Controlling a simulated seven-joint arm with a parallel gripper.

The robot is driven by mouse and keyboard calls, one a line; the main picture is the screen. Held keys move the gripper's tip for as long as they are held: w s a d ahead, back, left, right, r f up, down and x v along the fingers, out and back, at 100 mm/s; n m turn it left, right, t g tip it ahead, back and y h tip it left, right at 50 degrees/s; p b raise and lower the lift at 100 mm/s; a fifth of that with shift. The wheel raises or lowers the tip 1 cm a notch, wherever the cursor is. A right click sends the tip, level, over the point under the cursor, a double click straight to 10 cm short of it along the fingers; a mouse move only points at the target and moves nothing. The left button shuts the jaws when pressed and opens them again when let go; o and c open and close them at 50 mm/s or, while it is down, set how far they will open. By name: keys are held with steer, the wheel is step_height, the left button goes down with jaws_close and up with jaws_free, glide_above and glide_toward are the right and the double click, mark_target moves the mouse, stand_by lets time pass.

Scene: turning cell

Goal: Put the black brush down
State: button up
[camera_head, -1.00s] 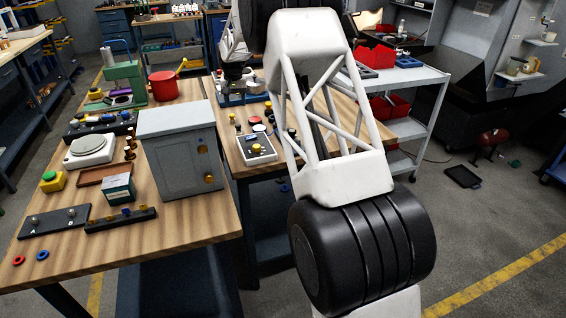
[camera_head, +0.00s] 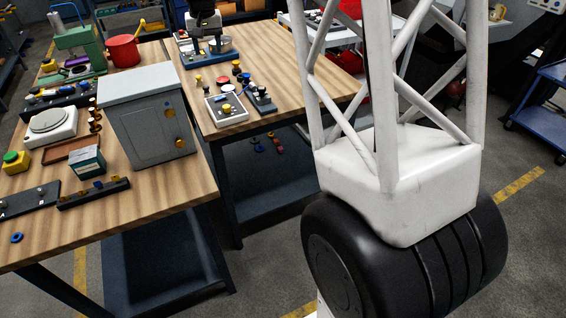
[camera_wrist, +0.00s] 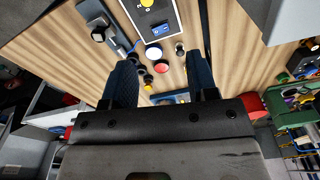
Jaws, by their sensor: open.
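My gripper (camera_wrist: 162,62) is open in the wrist view, its two dark fingers apart with nothing held between them. Beyond the fingers lies the wooden bench top with small red, white, yellow and black knobs. In the head view my gripper (camera_head: 207,40) is a small dark shape above the back of the right bench, by a blue tray. I cannot make out a black brush for certain. A dark item (camera_head: 262,98) lies beside the small control box; it also shows in the wrist view (camera_wrist: 114,32), but I cannot tell what it is.
The control box (camera_head: 227,108) and several loose knobs occupy the right bench (camera_head: 310,88). A grey cabinet (camera_head: 150,125) stands on the left bench's right side. A red pot (camera_head: 123,50) is behind it. Bare wood lies right of the knobs.

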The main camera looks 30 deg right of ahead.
steer(key=s+r+n+t, duration=0.1)
steer(key=s+r, duration=0.1)
steer(key=s, duration=1.2)
steer(key=s+r, duration=0.2)
steer(key=s, duration=1.1)
steer(key=s+f, duration=0.3)
steer(key=s, duration=0.9)
steer(key=s+f+n, duration=0.1)
steer(key=s+f, duration=0.2)
steer(key=s, duration=0.9)
steer(key=shift+a+f+t, duration=0.2)
steer(key=shift+f+t, duration=0.2)
steer(key=shift+o, duration=0.2)
steer(key=shift+w, duration=0.1)
steer(key=shift+o, duration=0.4)
